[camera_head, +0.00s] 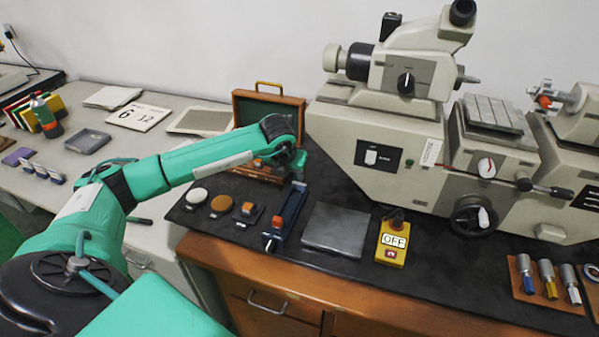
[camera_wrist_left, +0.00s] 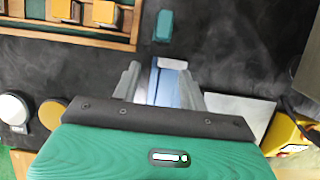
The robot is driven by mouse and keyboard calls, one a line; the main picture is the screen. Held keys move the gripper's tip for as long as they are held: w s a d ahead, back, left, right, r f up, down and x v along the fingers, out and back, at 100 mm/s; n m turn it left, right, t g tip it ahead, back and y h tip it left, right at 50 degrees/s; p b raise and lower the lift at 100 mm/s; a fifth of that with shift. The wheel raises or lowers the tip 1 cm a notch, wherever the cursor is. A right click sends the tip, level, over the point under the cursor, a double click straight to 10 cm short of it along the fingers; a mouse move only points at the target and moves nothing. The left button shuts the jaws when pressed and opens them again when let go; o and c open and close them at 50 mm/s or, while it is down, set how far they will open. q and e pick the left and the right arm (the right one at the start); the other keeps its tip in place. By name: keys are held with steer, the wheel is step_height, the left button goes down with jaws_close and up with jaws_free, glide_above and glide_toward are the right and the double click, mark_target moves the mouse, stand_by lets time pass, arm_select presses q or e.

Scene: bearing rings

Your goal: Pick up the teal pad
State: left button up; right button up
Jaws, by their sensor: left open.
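The teal pad (camera_wrist_left: 164,25) is a small block lying on the dark mat in the left wrist view, beyond the blue fixture (camera_wrist_left: 168,82) and right of the wooden case. In the head view I cannot make it out clearly near my gripper. My left gripper (camera_head: 297,172) is over the bench, between the case and the blue fixture. Its grey fingers (camera_wrist_left: 160,80) are spread apart in the wrist view, with nothing held. The pad is past the fingertips, apart from them. My right gripper is not in view.
An open wooden case (camera_head: 268,108) stands behind my left arm. A grey plate (camera_head: 337,229) and a yellow OFF box (camera_head: 392,242) lie to the right. White (camera_head: 197,196) and brown (camera_head: 221,204) discs sit at left. A large beige machine (camera_head: 385,150) fills the back right.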

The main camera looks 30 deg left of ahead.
arm_select(q)
steer(key=shift+w+a+r+p, duration=0.1)
steer(key=shift+w+a+p, duration=0.05)
steer(key=shift+w, duration=0.45)
steer(key=shift+w+a+r+p, duration=0.1)
steer(key=shift+w+a+p, duration=0.05)
steer(key=shift+w, duration=0.4)
steer(key=shift+w+a+f, duration=0.15)
steer(key=shift+w, duration=0.25)
steer(key=shift+w+a+p, duration=0.1)
steer(key=shift+w+p, duration=0.2)
steer(key=shift+w, duration=0.25)
steer(key=p+x, duration=0.1)
steer(key=x, duration=0.4)
steer(key=shift+s, duration=0.1)
jaws_close()
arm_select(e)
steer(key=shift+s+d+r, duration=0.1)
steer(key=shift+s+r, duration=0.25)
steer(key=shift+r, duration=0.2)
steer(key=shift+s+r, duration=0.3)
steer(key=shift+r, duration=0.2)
